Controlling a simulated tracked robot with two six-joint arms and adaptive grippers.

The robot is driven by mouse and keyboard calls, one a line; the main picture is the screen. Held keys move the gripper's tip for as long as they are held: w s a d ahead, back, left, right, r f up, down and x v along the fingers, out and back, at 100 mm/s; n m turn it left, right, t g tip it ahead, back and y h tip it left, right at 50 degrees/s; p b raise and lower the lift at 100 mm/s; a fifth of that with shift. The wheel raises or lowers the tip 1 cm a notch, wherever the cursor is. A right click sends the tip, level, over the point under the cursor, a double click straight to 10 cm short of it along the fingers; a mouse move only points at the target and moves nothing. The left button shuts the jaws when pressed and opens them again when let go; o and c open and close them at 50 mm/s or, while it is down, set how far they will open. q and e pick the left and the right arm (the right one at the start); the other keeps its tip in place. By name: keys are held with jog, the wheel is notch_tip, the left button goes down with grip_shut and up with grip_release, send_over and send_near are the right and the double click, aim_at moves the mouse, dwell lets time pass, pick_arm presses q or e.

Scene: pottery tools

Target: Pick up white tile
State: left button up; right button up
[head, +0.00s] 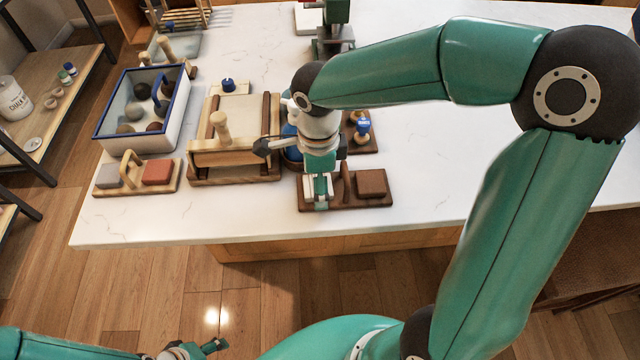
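My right gripper (318,194) points down over the left part of a dark wooden board (345,203) near the front edge of the table. A small pale patch shows at its fingertips. It may be the white tile, but the gripper covers most of that spot, and I cannot tell whether the fingers are around it. A brown square tile (371,183) lies on the right part of the same board, beside an upright wooden handle. My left gripper (207,351) is low at the bottom edge, away from the table, partly cut off, and its opening is unclear.
A wooden slab press (240,115) stands left of my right gripper. A blue-rimmed box (180,124) of balls and a light board (130,187) with grey and red tiles are further left. The white tabletop (430,185) is bare to the right.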

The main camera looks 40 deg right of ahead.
jog(key=c, duration=1.2)
jog(key=shift+o, duration=0.2)
jog(key=shift+r, duration=0.1)
